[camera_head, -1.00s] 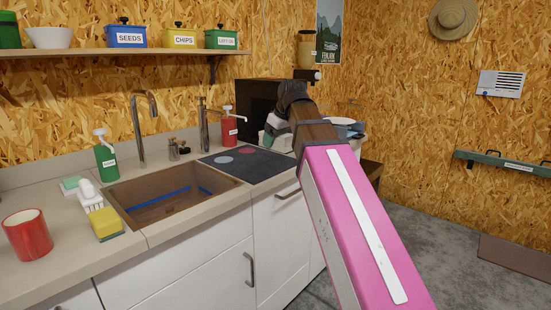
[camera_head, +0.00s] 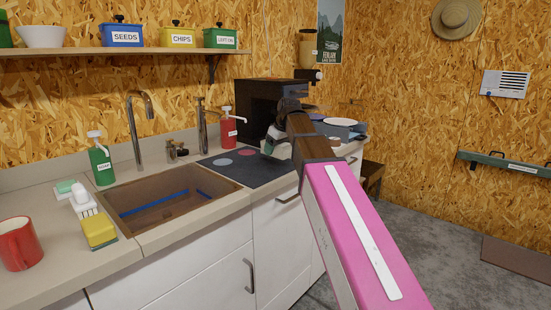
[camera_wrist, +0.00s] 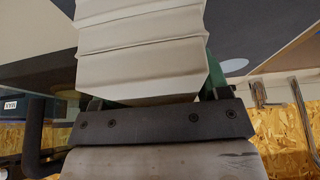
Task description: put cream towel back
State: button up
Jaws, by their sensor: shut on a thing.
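The cream towel (camera_wrist: 140,50) is a folded stack of pale cloth layers in the wrist view. My gripper (camera_wrist: 155,98) is shut on it, with green fingers partly showing at its sides. In the head view my gripper (camera_head: 273,146) is over the dark hob panel (camera_head: 242,164), at the back right of the counter. My wrist and arm hide much of the towel there, and I cannot tell whether it touches the counter. A green rail (camera_head: 506,163) with a white label is on the right wall; the label is too small to read.
A brown sink (camera_head: 175,197) with taps is left of the hob. A red pump bottle (camera_head: 228,128) and a dark box-shaped appliance (camera_head: 262,97) stand behind the hob. Bowls or plates (camera_head: 341,124) are on the right.

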aim_at(275, 164)
jog(key=shift+f, duration=2)
jog(key=shift+f, duration=0.1)
jog(key=o, duration=0.8)
jog(key=v, duration=1.2)
